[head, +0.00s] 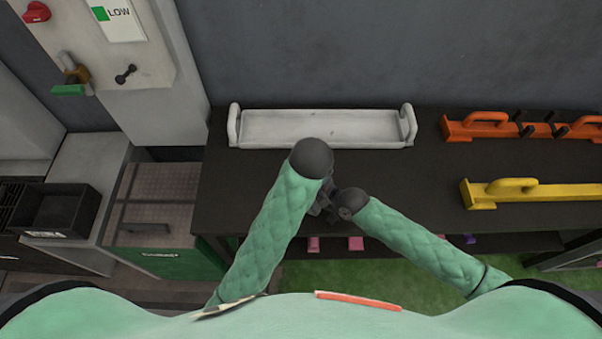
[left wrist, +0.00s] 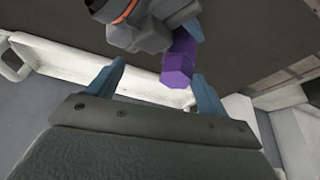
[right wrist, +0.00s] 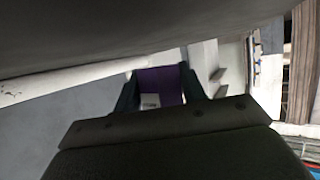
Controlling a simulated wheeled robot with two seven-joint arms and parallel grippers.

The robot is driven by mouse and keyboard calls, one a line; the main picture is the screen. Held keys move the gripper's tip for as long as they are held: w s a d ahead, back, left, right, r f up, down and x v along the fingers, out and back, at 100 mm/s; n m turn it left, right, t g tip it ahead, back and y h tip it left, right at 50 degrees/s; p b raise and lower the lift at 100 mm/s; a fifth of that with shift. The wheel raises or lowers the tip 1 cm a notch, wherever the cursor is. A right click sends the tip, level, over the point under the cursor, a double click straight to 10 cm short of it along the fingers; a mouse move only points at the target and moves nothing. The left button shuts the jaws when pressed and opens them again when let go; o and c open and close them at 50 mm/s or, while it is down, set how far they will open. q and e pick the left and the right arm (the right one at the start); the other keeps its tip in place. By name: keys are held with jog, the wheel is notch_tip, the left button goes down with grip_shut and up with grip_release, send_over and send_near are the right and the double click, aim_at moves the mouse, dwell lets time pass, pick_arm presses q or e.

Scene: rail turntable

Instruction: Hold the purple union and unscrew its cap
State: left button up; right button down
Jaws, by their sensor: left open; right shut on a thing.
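The purple union (left wrist: 179,62) shows in the left wrist view as a many-sided purple piece. My right gripper (right wrist: 159,74) is shut on it; the purple body (right wrist: 160,84) fills the space between its dark fingers in the right wrist view. My left gripper (left wrist: 158,71) is open, with the union's near end showing between its blue fingers, closer to the right finger. I cannot tell whether they touch. I cannot tell the cap from the body.
A white tray with handles (head: 320,143) stands on the dark table (head: 400,172). An orange rack (head: 480,134) and a yellow handled holder (head: 530,202) sit at right. Small pink pieces (head: 355,243) lie on a lower shelf. A black bin (head: 62,210) is at left.

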jog(key=shift+r, duration=0.1)
jog(key=shift+w+d, duration=0.1)
jog(key=shift+w, duration=0.05)
jog(key=shift+w+d+r, duration=0.15)
jog(key=shift+w, duration=0.1)
jog(key=shift+r, duration=0.25)
pick_arm(q)
jog(key=m+g+h, duration=0.1)
jog(key=m, duration=0.5)
jog(key=a+m+g+h, duration=0.1)
jog(key=m+g+h, duration=0.1)
jog(key=m, duration=0.4)
jog(key=a+f+m+g+h, duration=0.1)
jog(key=m+h, duration=0.1)
jog(key=m, duration=0.5)
pick_arm(e)
jog(key=shift+s+a, duration=0.1)
jog(key=shift+a, duration=0.1)
pick_arm(q)
jog(key=shift+d+m+g, duration=0.1)
jog(key=shift+m+g, duration=0.2)
jog(key=shift+m, duration=0.2)
pick_arm(e)
jog(key=shift+s+f, duration=0.1)
jog(key=shift+f, duration=0.1)
pick_arm(q)
jog(key=shift+r, duration=0.1)
